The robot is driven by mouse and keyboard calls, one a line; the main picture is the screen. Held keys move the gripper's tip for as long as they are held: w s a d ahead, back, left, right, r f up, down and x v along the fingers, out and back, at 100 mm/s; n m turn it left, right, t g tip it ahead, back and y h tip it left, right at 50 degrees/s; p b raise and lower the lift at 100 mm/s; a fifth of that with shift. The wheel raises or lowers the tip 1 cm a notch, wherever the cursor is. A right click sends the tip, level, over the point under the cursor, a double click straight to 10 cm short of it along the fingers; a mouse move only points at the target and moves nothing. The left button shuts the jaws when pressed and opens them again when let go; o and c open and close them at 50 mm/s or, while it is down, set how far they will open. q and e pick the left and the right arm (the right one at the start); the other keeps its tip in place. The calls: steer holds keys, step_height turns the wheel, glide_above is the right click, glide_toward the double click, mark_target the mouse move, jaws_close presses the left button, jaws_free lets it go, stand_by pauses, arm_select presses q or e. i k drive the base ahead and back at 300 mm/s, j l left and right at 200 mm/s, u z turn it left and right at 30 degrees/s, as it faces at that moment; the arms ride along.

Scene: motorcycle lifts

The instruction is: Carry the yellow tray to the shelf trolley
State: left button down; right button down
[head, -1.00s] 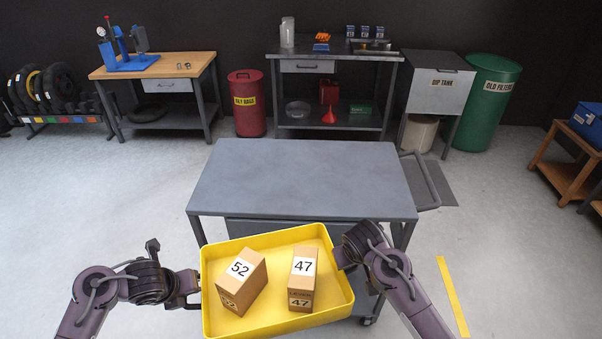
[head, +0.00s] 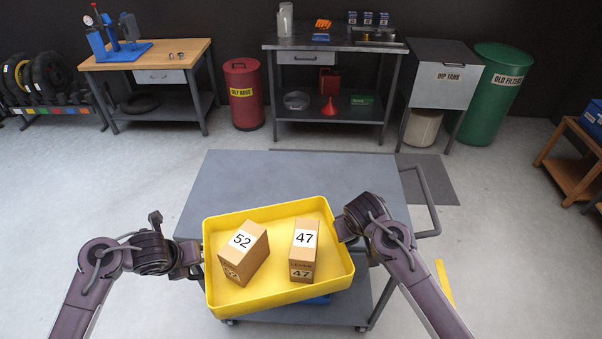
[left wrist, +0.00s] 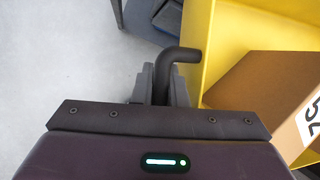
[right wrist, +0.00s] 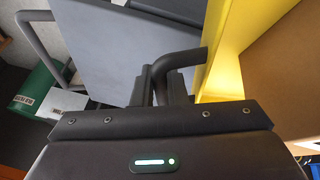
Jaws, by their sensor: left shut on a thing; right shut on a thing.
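The yellow tray (head: 330,281) is held between my two grippers, with two cardboard boxes in it, one marked 52 (head: 243,258) and one marked 47 (head: 304,252). My left gripper (head: 193,260) is shut on the dark handle at the tray's left side; the handle shows in the left wrist view (left wrist: 180,55). My right gripper (head: 342,228) is shut on the handle at the right side, seen in the right wrist view (right wrist: 178,62). The grey shelf trolley (head: 290,172) stands just ahead; the tray overlaps its near part in the head view and hides its front edge.
The trolley's top looks bare where visible, and its push handle (head: 432,205) is on the right. Behind are a wooden-topped bench (head: 150,57), a red bin (head: 244,95), a steel bench (head: 330,45), a dip tank (head: 440,75) and a green drum (head: 497,95). Floor is clear on the left.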

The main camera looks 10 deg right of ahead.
mark_target(296, 191)
steer(key=i+l, duration=0.25)
steer(key=i, duration=0.2)
steer(key=i+l, duration=0.3)
steer(key=i, duration=0.15)
